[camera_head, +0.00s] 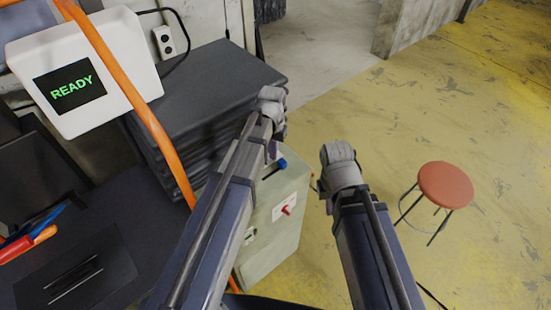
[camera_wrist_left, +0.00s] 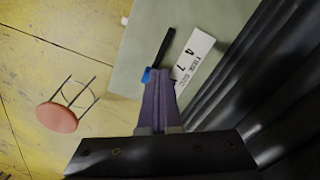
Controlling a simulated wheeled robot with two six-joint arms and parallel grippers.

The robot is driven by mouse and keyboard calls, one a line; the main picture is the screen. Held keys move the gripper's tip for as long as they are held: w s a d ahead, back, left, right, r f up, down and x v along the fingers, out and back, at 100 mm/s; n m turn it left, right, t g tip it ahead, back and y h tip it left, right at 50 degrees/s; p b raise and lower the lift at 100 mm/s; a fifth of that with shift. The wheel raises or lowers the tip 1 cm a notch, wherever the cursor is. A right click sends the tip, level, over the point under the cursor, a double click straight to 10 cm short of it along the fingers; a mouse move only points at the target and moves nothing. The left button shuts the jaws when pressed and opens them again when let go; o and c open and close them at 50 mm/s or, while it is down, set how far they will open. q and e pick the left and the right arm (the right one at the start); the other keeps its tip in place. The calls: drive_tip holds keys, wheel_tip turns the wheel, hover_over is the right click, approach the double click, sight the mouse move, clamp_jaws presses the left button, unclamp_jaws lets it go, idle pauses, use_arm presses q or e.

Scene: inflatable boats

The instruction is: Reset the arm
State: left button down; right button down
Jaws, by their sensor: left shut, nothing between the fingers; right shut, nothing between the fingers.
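My left arm reaches up the middle of the head view. Its gripper (camera_head: 273,150) shows only as a small purple part beside the arm, over the pale green box. In the left wrist view the purple fingers (camera_wrist_left: 160,76) are together, with nothing between them. They point toward a blue knob with a black lever (camera_wrist_left: 163,47) and a white label (camera_wrist_left: 196,55) on the box; I cannot tell whether they touch. My right arm is to the right, over the floor. Only a sliver of its gripper (camera_head: 328,206) shows, shut, mostly hidden by the arm.
The pale green box (camera_head: 287,225) has a red knob (camera_head: 287,210). Dark folded sheets (camera_head: 210,85) are stacked left of it. A white device (camera_head: 125,50) reads READY, with an orange hose (camera_head: 145,112) in front. A red stool (camera_head: 445,184) stands on the open yellow floor.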

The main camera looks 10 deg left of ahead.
use_arm(q)
drive_tip(key=s+d+m, duration=0.1)
drive_tip(key=s+d, duration=0.3)
drive_tip(key=s, duration=0.4)
drive_tip(key=s+d+m+y, duration=0.1)
drive_tip(key=s+d, duration=0.3)
drive_tip(key=s, duration=0.5)
drive_tip(key=shift+d, duration=0.2)
